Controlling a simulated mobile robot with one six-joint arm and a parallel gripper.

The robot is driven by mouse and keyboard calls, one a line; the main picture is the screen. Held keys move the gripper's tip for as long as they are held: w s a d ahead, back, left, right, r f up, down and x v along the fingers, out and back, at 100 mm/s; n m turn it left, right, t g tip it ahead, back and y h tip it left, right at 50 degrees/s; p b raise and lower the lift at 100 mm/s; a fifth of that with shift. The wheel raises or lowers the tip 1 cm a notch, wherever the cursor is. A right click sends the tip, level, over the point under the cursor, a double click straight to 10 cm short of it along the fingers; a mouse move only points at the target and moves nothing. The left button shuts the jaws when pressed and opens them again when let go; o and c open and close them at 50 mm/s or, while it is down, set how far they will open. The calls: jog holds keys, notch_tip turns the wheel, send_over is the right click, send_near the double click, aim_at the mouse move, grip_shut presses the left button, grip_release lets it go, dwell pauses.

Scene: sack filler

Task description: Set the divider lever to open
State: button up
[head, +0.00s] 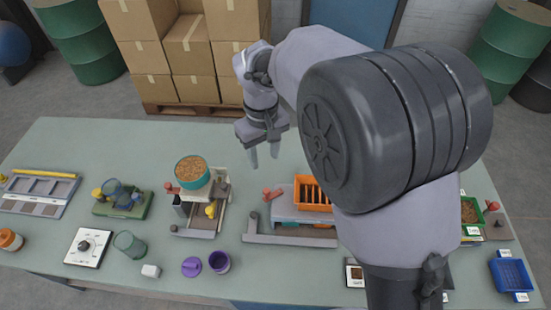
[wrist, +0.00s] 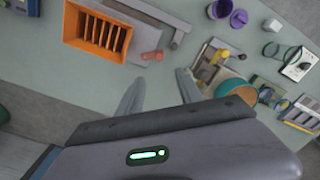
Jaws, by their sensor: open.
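The orange slotted box (head: 314,190), which looks like the divider, sits on a grey base right of the table's middle. A short red lever (head: 273,195) stands at its left side. In the wrist view the orange box (wrist: 84,38) is at upper left and the red lever (wrist: 152,55) is beside it. My gripper (head: 264,162) is open and empty above the table, behind the lever in the head view. In the wrist view my gripper (wrist: 158,76) has its fingers spread, apart from the lever. I cannot tell the lever's setting.
Left of the divider stands a device with a teal bowl of grain (head: 193,171), a red knob and a yellow handle. A purple cup (head: 220,262), purple lid (head: 192,267), white block (head: 151,271) and dial plate (head: 88,247) are in front. My arm hides part of the right side.

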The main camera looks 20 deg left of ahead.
aim_at(267, 190)
notch_tip(267, 190, down, 15)
jog(key=shift+w+f+b, duration=0.1)
jog(key=shift+f+b, duration=0.05)
jog(key=shift+b, duration=1.05)
